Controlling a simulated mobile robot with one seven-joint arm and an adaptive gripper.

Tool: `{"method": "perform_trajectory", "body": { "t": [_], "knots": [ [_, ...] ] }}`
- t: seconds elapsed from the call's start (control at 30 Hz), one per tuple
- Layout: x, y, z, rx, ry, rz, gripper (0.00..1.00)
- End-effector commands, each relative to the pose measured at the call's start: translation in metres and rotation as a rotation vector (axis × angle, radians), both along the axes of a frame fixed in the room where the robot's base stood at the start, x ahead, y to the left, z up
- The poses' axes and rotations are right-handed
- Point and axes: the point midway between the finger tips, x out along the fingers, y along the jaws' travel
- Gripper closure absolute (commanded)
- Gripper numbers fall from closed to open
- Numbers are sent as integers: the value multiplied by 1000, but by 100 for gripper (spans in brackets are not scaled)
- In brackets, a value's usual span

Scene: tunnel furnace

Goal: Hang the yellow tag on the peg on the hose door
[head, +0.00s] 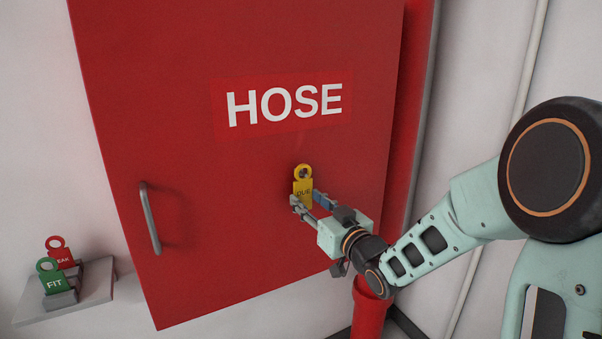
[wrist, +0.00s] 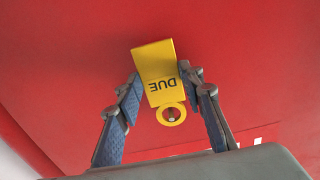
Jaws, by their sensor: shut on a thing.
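The yellow tag (head: 302,192), marked DUE, has a ring at its top and is upright against the red hose door (head: 190,110), below the word HOSE. My gripper (head: 308,202) is shut on the tag's lower body from below right. In the wrist view the tag (wrist: 158,66) appears upside down between the padded fingers (wrist: 166,78). A small pale peg end (wrist: 171,114) shows inside the tag's ring. It also shows in the ring in the head view (head: 305,172). I cannot tell how far the ring is over the peg.
A grey handle (head: 150,218) stands out on the door's left side. A small shelf (head: 92,296) at lower left holds a green FIT tag (head: 54,281) and a red tag (head: 60,254) in stands. A red post (head: 369,312) is below my gripper. A pale pipe (head: 528,65) runs along the right wall.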

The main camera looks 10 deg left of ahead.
Motion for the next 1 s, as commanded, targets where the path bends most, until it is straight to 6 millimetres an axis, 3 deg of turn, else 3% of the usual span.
{"method": "perform_trajectory", "body": {
  "t": [1.0],
  "knots": [
    [0, 0, -10, 0, 0, 0, 84]
  ]
}}
